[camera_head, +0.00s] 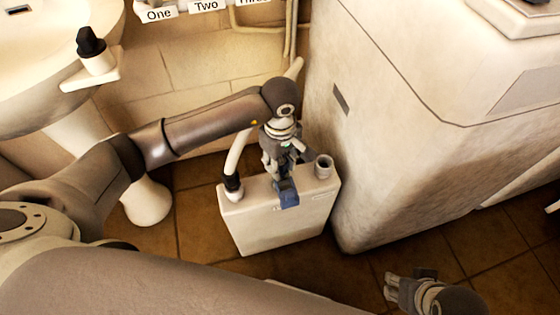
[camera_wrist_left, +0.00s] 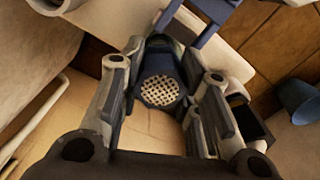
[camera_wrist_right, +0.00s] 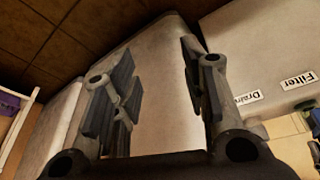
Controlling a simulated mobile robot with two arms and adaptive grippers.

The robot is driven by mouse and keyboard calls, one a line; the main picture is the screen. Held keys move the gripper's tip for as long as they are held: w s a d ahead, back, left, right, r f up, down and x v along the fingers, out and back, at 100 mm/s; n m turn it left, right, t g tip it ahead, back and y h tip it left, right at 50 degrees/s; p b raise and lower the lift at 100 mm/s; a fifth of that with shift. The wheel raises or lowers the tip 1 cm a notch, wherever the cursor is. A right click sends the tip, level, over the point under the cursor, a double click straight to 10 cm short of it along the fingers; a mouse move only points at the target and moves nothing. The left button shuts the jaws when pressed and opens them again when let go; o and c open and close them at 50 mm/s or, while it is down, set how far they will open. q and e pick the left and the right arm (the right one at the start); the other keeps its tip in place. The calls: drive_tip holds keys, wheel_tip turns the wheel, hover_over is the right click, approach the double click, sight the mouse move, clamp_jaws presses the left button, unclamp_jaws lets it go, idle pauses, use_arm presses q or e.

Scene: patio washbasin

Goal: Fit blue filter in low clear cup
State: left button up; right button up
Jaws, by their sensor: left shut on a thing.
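My left gripper (camera_head: 284,168) is over the top of a white box-shaped tank. In the left wrist view its fingers (camera_wrist_left: 163,100) are closed around a dark blue filter (camera_wrist_left: 160,80) with a pale, perforated round face. In the head view the gripper largely hides the filter. I cannot pick out a low clear cup with certainty; a grey round-mouthed fitting (camera_head: 323,167) stands on the tank, right of the gripper. My right gripper (camera_head: 390,287) is low at the right, away from the tank. In the right wrist view its fingers (camera_wrist_right: 158,95) are apart with nothing between them.
The white tank (camera_head: 270,230) stands on brown tiles, close to a large pale cabinet (camera_head: 400,110). A blue bracket (camera_head: 287,194) is at its front edge, and a dark-ended hose (camera_head: 233,184) is at its left. A washbasin (camera_head: 50,60) stands left. Open floor lies at lower right.

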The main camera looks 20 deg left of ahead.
drive_tip(key=shift+f, duration=0.15)
use_arm(q)
drive_tip(key=shift+f+b, duration=0.2)
drive_tip(key=shift+b, duration=0.1)
use_arm(e)
drive_tip(key=shift+w+a+t, duration=0.2)
drive_tip(key=shift+w+t, duration=0.2)
drive_tip(key=shift+w, duration=0.35)
drive_tip(key=shift+s, duration=0.15)
use_arm(q)
drive_tip(key=shift+r+p, duration=0.45)
drive_tip(key=shift+r, duration=0.4)
use_arm(e)
drive_tip(key=shift+s+d+r+g, duration=0.2)
drive_tip(key=shift+s+r+g, duration=0.15)
drive_tip(key=shift+s, duration=0.2)
drive_tip(key=shift+f, duration=0.3)
use_arm(q)
drive_tip(key=shift+f+b, duration=0.15)
drive_tip(key=shift+b, duration=0.15)
use_arm(e)
drive_tip(key=shift+w+a, duration=0.15)
drive_tip(key=shift+w, duration=0.25)
